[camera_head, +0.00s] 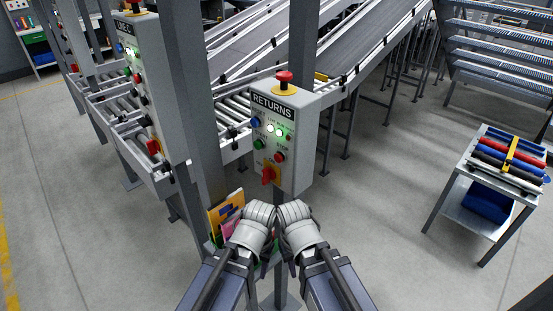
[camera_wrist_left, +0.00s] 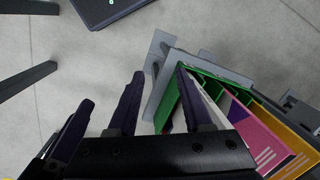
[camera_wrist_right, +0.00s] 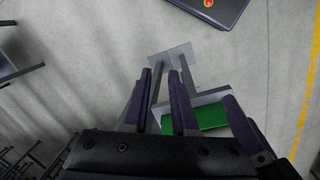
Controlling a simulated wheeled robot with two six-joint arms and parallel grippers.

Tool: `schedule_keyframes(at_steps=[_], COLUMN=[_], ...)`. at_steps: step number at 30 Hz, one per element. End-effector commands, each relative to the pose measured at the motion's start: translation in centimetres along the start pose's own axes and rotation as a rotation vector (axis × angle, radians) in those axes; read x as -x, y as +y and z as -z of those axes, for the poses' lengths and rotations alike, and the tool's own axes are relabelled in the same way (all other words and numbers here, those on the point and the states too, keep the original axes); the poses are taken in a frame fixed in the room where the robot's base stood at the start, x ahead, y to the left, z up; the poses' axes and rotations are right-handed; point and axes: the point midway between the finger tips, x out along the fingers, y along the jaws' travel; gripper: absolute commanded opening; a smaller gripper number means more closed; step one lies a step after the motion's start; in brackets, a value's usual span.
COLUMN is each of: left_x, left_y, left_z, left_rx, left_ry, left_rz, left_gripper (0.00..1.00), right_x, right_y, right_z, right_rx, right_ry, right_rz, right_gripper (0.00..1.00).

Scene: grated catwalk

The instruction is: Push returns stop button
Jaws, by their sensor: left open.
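The grey RETURNS control box (camera_head: 275,135) stands on a post ahead of me. On its top is a red mushroom button (camera_head: 284,77) with a yellow collar. Its front has a blue button (camera_head: 255,121), a lit white lamp, a lit green lamp, a green button (camera_head: 259,144), a red button (camera_head: 279,157) and a red rotary switch (camera_head: 268,175). My left gripper (camera_wrist_left: 159,85) is open and empty. My right gripper (camera_wrist_right: 160,85) is empty, its fingers a small gap apart. Both wrists are close together below the box; the fingers are mostly hidden in the head view.
A green bin of coloured folders (camera_wrist_left: 170,95) hangs near my left gripper. Roller conveyors lie behind. A cart (camera_head: 470,205) stands right on open floor.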

Motion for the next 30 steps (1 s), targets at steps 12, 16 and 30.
schedule_keyframes(at_steps=[12,16,30], left_x=[0.00,0.00,0.00], left_y=[0.00,0.00,0.00], left_z=[0.00,0.00,0.00], left_rx=[0.000,0.000,0.000], left_ry=[0.000,0.000,0.000], left_rz=[0.000,0.000,0.000], left_gripper=[0.50,0.50,0.50], right_x=[0.00,0.00,0.00], right_y=[0.00,0.00,0.00], right_z=[0.00,0.00,0.00], right_rx=[0.000,0.000,0.000], right_ry=[0.000,0.000,0.000], right_rz=[0.000,0.000,0.000], right_gripper=[0.00,0.00,0.00])
